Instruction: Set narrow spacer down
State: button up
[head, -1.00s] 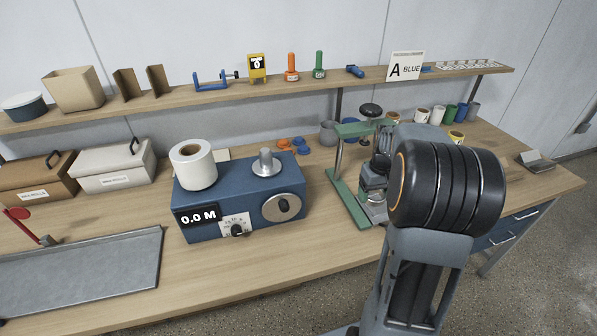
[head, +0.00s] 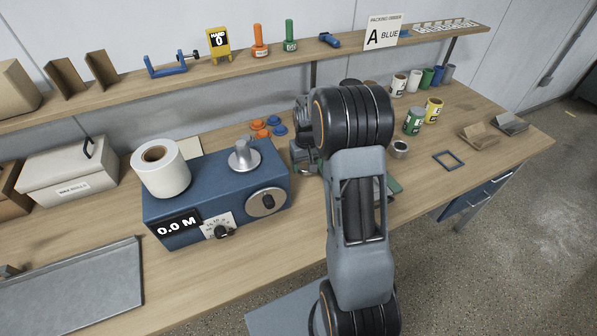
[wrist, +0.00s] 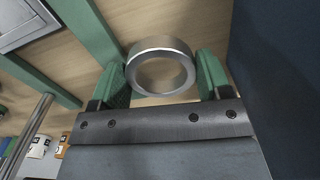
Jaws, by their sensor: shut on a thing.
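In the wrist view, the narrow spacer (wrist: 160,46) is a plain silvery metal ring. My gripper (wrist: 164,78) is shut on it, with a green fingertip on either side. Bare wood lies behind the ring, and I cannot tell how far above the table it is. In the head view, my gripper and the ring are mostly hidden behind my arm, between the blue box and the green-framed press.
The blue box (head: 222,190) with a white roll (head: 160,178) stands left of my arm. The press base (head: 393,187) shows right of it.

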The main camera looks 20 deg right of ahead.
aim_at(299, 179)
jog(key=shift+w+a+f, duration=0.3)
jog(key=shift+a+f, duration=0.1)
jog(key=shift+f, duration=0.15)
jog(key=shift+w+a+f, duration=0.3)
jog(key=shift+a+f, duration=0.05)
jog(key=shift+f, duration=0.2)
jog(key=f, duration=0.3)
jog(key=shift+w+a+p, duration=0.2)
jog(key=shift+a+p, duration=0.05)
jog(key=shift+p, duration=0.15)
jog(key=shift+f, duration=0.4)
jog(key=shift+f, duration=0.15)
jog(key=o, duration=0.9)
